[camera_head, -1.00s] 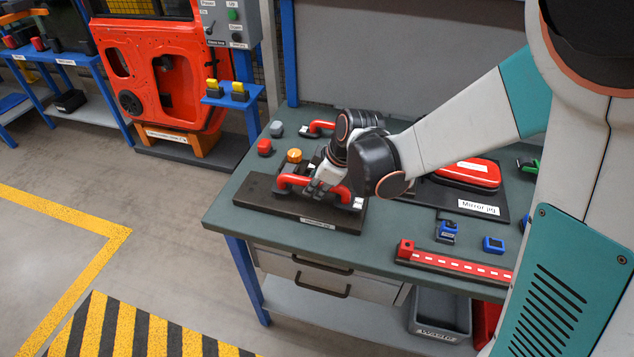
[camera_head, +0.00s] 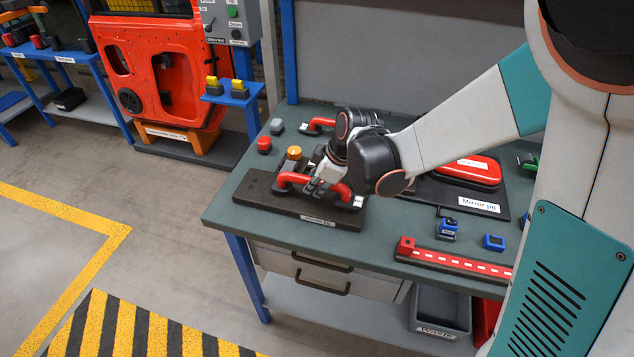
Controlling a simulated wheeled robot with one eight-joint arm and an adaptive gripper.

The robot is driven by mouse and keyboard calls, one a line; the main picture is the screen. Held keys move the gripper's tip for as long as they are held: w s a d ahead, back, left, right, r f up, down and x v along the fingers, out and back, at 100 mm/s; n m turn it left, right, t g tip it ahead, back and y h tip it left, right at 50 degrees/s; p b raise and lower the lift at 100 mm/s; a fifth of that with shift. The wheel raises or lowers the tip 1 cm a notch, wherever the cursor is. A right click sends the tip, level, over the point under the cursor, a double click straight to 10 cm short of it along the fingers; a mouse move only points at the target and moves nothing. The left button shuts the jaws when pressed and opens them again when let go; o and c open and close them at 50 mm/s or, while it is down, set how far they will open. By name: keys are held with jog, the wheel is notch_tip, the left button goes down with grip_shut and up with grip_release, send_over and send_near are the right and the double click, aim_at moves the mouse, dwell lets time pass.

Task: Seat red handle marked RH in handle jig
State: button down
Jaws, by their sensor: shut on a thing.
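The red handle (camera_head: 293,178) lies across the handle jig (camera_head: 265,199), a dark board with a white label on its front edge, at the left of the workbench. My gripper (camera_head: 318,186) is shut on the handle's middle, coming down from above. The handle's left end is on or just above the jig's left block; its right end is near the right block. I cannot tell whether it is fully seated. The RH mark is not readable. My wrist and fingers hide part of the jig's back.
An orange knob (camera_head: 294,153) stands behind the handle, with a red button (camera_head: 264,145) to its left. Another red handle (camera_head: 321,122) lies behind my wrist. The mirror jig (camera_head: 457,199), blue parts (camera_head: 447,230) and a red rail (camera_head: 456,262) are to the right.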

jog(key=shift+f+b, duration=0.3)
jog(key=shift+f, duration=0.1)
jog(key=c, duration=1.4)
grip_release()
jog(key=shift+o, duration=0.2)
jog(key=shift+r, duration=0.1)
jog(key=v, duration=1.2)
